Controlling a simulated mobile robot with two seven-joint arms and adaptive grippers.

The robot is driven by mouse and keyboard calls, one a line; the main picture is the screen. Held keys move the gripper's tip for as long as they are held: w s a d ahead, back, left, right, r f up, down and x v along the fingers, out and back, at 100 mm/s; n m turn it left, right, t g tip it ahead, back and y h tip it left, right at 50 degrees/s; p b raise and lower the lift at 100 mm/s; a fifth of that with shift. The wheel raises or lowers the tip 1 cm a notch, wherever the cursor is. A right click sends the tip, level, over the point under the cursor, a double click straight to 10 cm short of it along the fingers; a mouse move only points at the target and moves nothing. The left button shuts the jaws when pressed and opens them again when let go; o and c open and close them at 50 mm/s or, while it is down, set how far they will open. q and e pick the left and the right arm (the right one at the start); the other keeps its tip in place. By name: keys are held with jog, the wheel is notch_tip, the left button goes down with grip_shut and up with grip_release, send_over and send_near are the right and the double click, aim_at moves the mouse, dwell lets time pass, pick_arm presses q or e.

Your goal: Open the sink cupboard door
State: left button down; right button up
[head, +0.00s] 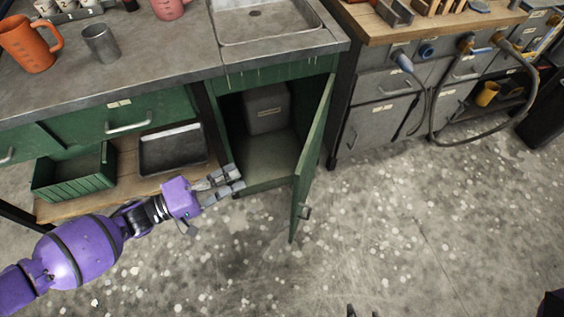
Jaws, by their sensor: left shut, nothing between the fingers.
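The green sink cupboard door (312,160) stands wide open, swung outward from its right side. Its small handle (305,212) is near the lower free edge. Inside the cupboard a grey box (266,108) stands on the cupboard floor (262,155). The sink (265,20) is in the worktop above. My left gripper (237,178) is shut and empty, in front of the cupboard's lower left corner. It is left of the door and apart from it.
A green crate (75,176) and a dark tray (172,150) are on the wooden shelf (125,182) left of the cupboard. An orange mug (28,45) and metal cup (101,44) stand on the worktop. A hose (433,125) hangs at right. The floor in front is clear.

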pick_arm(q)
jog(key=w+d+p, duration=0.1)
jog(key=w+d, duration=0.2)
jog(key=d, duration=0.9)
jog(key=shift+w+d+r+n, duration=0.15)
jog(key=shift+d+r+n, duration=0.05)
jog(key=shift+d+n, duration=0.2)
jog(key=shift+d, duration=0.1)
